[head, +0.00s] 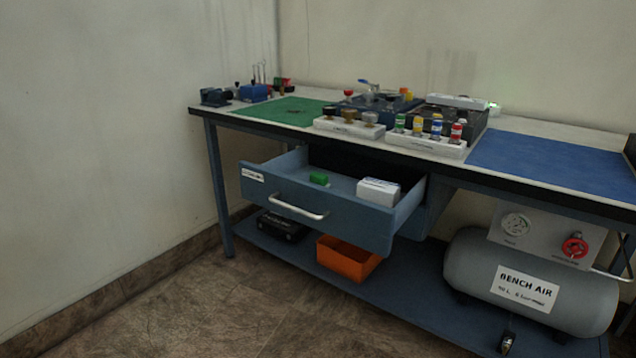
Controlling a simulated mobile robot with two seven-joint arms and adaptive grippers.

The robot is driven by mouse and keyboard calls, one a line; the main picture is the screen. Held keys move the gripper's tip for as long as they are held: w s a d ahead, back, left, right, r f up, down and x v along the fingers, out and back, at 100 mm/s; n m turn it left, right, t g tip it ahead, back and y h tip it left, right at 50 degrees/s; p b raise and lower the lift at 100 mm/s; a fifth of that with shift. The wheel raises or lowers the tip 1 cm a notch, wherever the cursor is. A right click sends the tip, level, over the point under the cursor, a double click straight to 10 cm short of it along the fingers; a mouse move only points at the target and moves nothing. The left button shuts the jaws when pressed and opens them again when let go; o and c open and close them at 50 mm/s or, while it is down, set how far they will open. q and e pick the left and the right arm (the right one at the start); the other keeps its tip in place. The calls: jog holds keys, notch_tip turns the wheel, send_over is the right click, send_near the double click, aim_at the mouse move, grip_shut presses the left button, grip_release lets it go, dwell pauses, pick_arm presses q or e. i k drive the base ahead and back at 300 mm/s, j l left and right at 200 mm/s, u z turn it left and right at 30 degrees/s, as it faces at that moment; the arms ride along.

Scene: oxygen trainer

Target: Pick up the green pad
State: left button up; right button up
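A small green pad (319,179) lies inside the open blue drawer (318,216) under the workbench, left of a white box (378,192). The pad looks like a small block, and its top and front side show over the drawer's front wall. The drawer is pulled out and has a silver bar handle (298,208) on its front. Neither of my grippers shows in the head view.
The bench top holds a green mat (282,111), a blue mat (560,163), and racks with coloured bottles (437,127). An orange bin (347,262) and a grey air tank (530,285) stand on the lower shelf. The floor in front is clear.

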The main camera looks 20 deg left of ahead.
aim_at(316, 178)
jog(key=z, duration=0.45)
jog(key=j+z, duration=0.55)
jog(key=z, duration=0.25)
jog(key=k+j+z, duration=0.15)
jog(key=z, duration=0.25)
jog(key=k+j+z, duration=0.15)
jog(key=j, duration=0.2)
jog(key=k+j+z, duration=0.2)
jog(key=j, duration=0.15)
jog(key=k+j+z, duration=0.25)
jog(key=k+j, duration=0.3)
jog(key=j, duration=0.15)
jog(key=k+j, duration=0.45)
jog(key=j+z, duration=0.05)
